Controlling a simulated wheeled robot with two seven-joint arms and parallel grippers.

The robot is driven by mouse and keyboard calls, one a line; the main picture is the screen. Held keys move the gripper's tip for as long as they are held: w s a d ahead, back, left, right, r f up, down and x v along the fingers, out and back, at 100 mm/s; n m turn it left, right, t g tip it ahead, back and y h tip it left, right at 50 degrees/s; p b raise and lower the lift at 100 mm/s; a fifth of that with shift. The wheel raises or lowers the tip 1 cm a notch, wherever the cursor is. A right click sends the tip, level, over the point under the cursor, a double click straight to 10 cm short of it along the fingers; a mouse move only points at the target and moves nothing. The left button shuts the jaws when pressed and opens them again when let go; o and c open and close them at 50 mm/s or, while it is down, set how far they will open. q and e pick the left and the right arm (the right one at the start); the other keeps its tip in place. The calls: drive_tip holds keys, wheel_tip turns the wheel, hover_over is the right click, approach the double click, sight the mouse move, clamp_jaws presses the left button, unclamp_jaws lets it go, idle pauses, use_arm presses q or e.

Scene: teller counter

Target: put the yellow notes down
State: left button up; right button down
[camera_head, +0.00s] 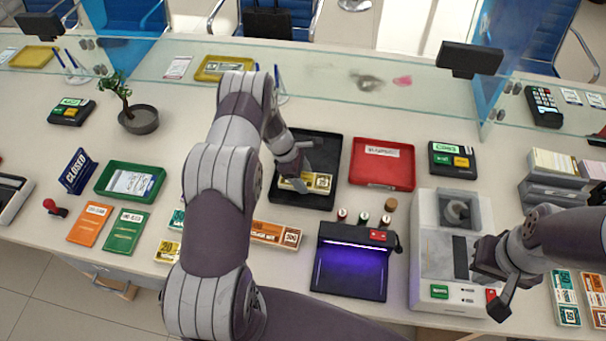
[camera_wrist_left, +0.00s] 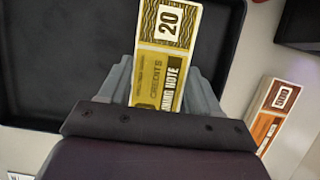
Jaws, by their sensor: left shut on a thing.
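The yellow notes (camera_head: 319,182), a strip marked 20, are between the fingers of my left gripper (camera_head: 303,181). In the left wrist view the notes (camera_wrist_left: 168,55) stick out beyond the shut fingers of the gripper (camera_wrist_left: 165,85). They are over the near part of the black tray (camera_head: 322,145), inside its rim; the tray also shows in the left wrist view (camera_wrist_left: 60,60). I cannot tell whether the notes touch the tray floor. My right gripper (camera_head: 491,284) hangs beside the grey counting machine (camera_head: 430,240); its finger gap is not clear.
A red tray (camera_head: 382,163) stands right of the black tray. Small stamps (camera_head: 363,218) and a purple-lit device (camera_head: 350,268) stand in front. Orange notes (camera_head: 275,233) lie to the near left. A glass screen (camera_head: 350,85) runs behind. A green tray (camera_head: 130,183) is at left.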

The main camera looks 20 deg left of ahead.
use_arm(q)
drive_tip(key=shift+a+f, duration=0.1)
drive_tip(key=shift+f, duration=0.25)
drive_tip(key=o, duration=1.2)
